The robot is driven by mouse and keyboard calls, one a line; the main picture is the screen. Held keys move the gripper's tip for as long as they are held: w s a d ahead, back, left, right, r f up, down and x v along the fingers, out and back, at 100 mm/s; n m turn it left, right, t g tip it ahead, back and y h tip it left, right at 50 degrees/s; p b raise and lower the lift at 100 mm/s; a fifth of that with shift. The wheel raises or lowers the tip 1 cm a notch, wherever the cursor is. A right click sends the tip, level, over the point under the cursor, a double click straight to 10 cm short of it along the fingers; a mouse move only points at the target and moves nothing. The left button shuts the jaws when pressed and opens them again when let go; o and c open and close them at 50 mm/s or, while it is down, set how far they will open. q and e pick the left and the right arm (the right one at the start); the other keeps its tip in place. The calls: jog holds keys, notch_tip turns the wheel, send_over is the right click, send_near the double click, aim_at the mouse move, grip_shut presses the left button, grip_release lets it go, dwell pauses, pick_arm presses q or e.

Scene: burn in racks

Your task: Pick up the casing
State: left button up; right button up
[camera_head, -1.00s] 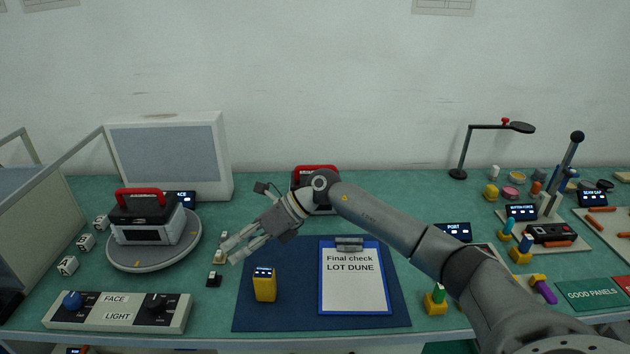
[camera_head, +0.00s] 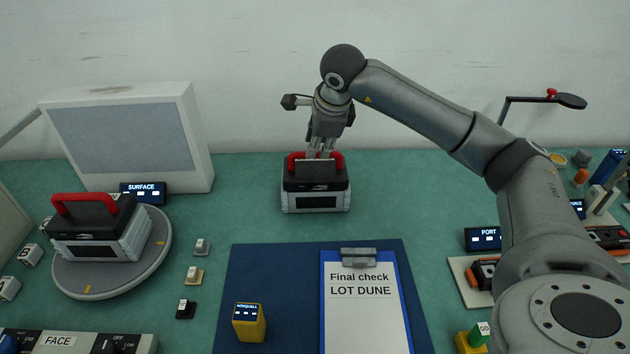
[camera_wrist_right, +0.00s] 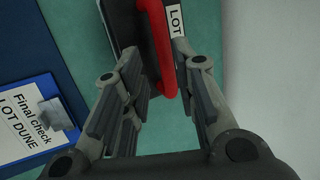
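A casing (camera_head: 316,198) with a grey body, black top and red handle stands on the green bench near the middle. My right gripper (camera_head: 320,153) points down over it, its fingers at the red handle. In the right wrist view the open fingers (camera_wrist_right: 155,62) lie on either side of the red handle (camera_wrist_right: 158,50), with gaps showing. Part of the handle is hidden by the fingers in the head view. A second, similar casing (camera_head: 97,233) with a red handle sits on the round turntable (camera_head: 75,280) at left. My left gripper is not in view.
A blue mat (camera_head: 270,270) with a clipboard (camera_head: 362,300) and a yellow device (camera_head: 249,323) lies in front of the middle casing. A big grey panel box (camera_head: 130,135) stands at back left. The bench just right of the casing is clear.

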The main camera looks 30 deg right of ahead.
aim_at(315, 176)
jog(key=shift+w+f, duration=0.2)
jog(key=shift+f, duration=0.25)
jog(key=x, duration=0.2)
jog(key=p+x, duration=0.1)
jog(key=x, duration=0.2)
jog(key=shift+w+d, duration=0.1)
jog(key=shift+d, duration=0.15)
jog(key=shift+w+f, duration=0.15)
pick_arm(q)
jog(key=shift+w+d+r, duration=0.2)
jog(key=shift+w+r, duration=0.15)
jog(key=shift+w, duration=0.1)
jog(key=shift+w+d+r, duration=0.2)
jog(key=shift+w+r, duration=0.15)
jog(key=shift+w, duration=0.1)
pick_arm(e)
grip_shut()
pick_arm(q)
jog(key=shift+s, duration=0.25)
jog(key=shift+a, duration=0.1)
